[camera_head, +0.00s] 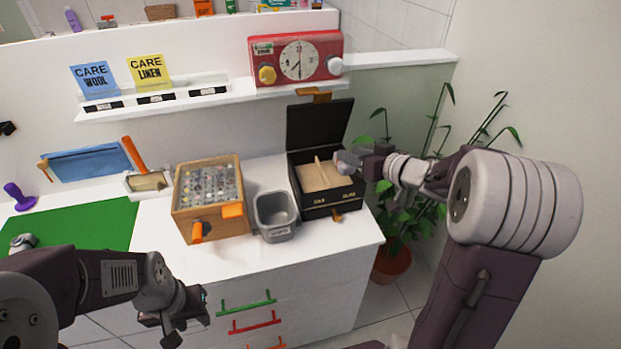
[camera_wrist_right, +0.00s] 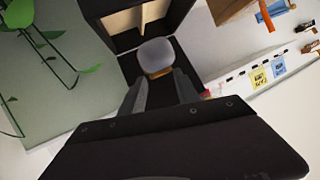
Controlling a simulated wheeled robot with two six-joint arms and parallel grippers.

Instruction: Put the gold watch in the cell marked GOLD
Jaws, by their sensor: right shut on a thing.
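The black box (camera_head: 318,208) stands on the white counter with its lid (camera_head: 318,125) up. Its beige inside (camera_head: 313,177) has an upright divider between two cells. Two small pale markings on its front are too small to read surely. My right gripper (camera_head: 358,163) is at the box's right rim, shut on a grey rounded thing (camera_head: 347,160). In the right wrist view this grey thing (camera_wrist_right: 157,57) sits between the fingertips, near the open box (camera_wrist_right: 138,40). I cannot make out a gold watch on it. My left gripper (camera_head: 180,312) is low in front of the counter, jaws unclear.
A grey bin (camera_head: 274,214) and a wooden case (camera_head: 205,226) of small items stand left of the box. A red timer (camera_head: 297,57) sits on the shelf above. A plant (camera_head: 393,245) stands right of the counter. The green mat (camera_head: 75,222) has clear room.

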